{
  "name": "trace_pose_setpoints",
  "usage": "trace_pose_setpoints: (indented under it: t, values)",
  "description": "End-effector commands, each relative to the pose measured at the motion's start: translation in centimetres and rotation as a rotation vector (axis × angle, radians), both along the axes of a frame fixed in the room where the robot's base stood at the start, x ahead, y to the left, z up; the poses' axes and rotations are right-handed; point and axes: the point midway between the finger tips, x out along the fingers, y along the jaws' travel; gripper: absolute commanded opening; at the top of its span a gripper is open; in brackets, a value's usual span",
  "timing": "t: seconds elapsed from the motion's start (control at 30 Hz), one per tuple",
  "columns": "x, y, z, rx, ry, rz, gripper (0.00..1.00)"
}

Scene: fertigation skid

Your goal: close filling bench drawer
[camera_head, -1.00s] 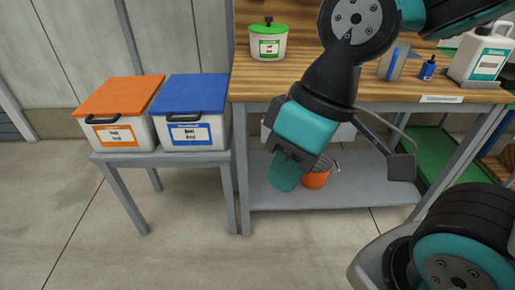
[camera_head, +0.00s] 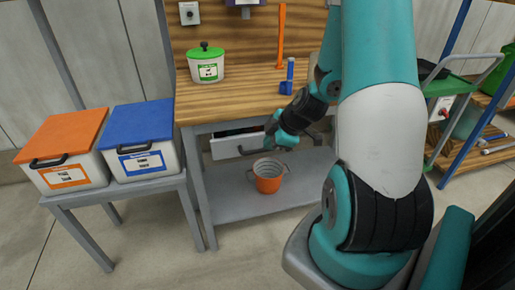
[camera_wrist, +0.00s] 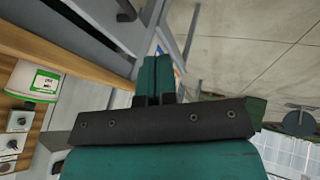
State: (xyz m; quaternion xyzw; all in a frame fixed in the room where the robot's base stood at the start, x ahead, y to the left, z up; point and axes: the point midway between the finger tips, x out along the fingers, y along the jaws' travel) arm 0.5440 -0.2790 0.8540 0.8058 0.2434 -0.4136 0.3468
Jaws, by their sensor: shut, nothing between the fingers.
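The filling bench (camera_head: 230,103) has a wooden top, and its pale grey drawer (camera_head: 226,149) sits under the top. The drawer stands partly open: a dark gap with something inside shows above its front. It has a dark bar handle. My gripper (camera_head: 271,137) is in front of the drawer's middle, close to the handle, and hides part of the front. I cannot tell if they touch. In the wrist view the teal fingers of my gripper (camera_wrist: 155,75) are together with nothing between them. A grey panel with a dark bar, perhaps the drawer, lies beyond them.
An orange bucket (camera_head: 268,179) stands on the lower shelf (camera_head: 235,206) below my gripper. Orange-lidded (camera_head: 66,177) and blue-lidded (camera_head: 150,160) bins stand on a side table at left. A green-lidded tub (camera_head: 206,66) is on the bench. The floor in front is open.

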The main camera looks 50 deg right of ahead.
Motion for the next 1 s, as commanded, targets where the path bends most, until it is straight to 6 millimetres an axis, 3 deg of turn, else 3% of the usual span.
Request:
trace_pose_setpoints:
  t: [0.1, 0.27, 0.67, 0.8, 1.0]
  values:
    - [-0.6, -1.6, -1.0, -0.037, -0.009, -0.001, 0.00]
    - [0.2, -1.6, -2.5, -0.046, -0.010, 0.005, 0.00]
    - [4.8, -0.9, -9.4, -0.045, -0.009, 0.007, 0.00]
    - [6.7, -2.2, -9.6, -0.048, -0.012, 0.006, 0.00]
    - [7.9, -3.0, -10.0, -0.047, -0.011, 0.004, 0.00]
